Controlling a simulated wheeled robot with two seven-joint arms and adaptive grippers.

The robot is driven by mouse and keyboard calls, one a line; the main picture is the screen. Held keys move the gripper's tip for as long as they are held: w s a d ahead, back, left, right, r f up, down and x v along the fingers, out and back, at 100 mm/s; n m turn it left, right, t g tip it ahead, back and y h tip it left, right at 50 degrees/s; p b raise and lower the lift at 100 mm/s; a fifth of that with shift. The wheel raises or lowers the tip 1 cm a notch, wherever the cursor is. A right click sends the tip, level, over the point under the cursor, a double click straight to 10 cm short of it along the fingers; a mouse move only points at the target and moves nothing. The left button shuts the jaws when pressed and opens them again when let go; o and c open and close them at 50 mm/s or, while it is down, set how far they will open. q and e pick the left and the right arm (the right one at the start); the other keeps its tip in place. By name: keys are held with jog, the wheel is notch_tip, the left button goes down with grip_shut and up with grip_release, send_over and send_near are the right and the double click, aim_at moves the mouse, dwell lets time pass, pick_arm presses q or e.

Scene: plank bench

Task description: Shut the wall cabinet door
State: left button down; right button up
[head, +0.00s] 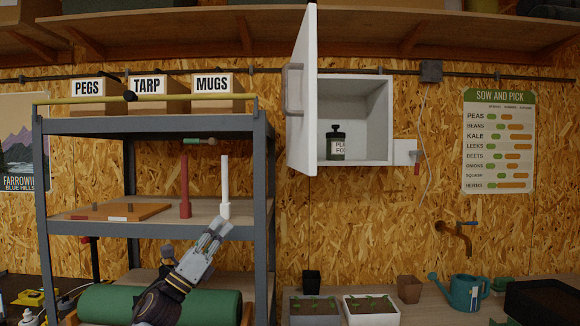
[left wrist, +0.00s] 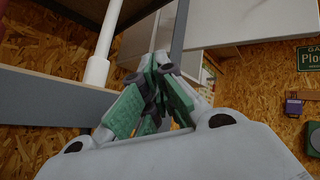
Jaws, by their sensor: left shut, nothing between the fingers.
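The white wall cabinet (head: 376,120) hangs on the chipboard wall with its door (head: 306,110) standing wide open, swung out from the left side. A grey handle (head: 293,90) is on the door's left-facing side. A dark bottle (head: 337,143) stands inside. My left gripper (head: 219,227) is shut and empty, in front of the shelf rack, below and left of the door and apart from it. In the left wrist view its closed fingers (left wrist: 160,65) point up, with a white panel beyond that looks like the cabinet. My right gripper is not in view.
The metal shelf rack (head: 262,160) stands just left of the door, holding a red and a white candle-like post (head: 225,185) and labelled boxes (head: 160,95) on top. Seedling trays (head: 371,318), pots and a teal watering can (head: 466,292) line the bench below. Space right of the rack is open.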

aim_at(304, 165)
pick_arm(q)
jog(key=s+d+r+m+g, duration=0.1)
jog(key=s+r+m+g, duration=0.3)
jog(key=m, duration=0.7)
jog(key=s+d+r+m+g+h, duration=0.1)
jog(key=s+d+r+m+g, duration=0.1)
jog(key=s+r+m+g, duration=0.2)
jog(key=s+d+r+m+g+h, duration=0.1)
jog(key=s+r+m+g, duration=0.3)
jog(key=r+m+g, duration=0.5)
jog(key=shift+s+d+r+m+g+b, duration=0.25)
jog(key=shift+m+g, duration=0.65)
jog(key=shift+m, duration=3.7)
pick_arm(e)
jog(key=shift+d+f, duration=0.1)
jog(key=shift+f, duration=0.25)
pick_arm(q)
jog(key=shift+d+f, duration=0.1)
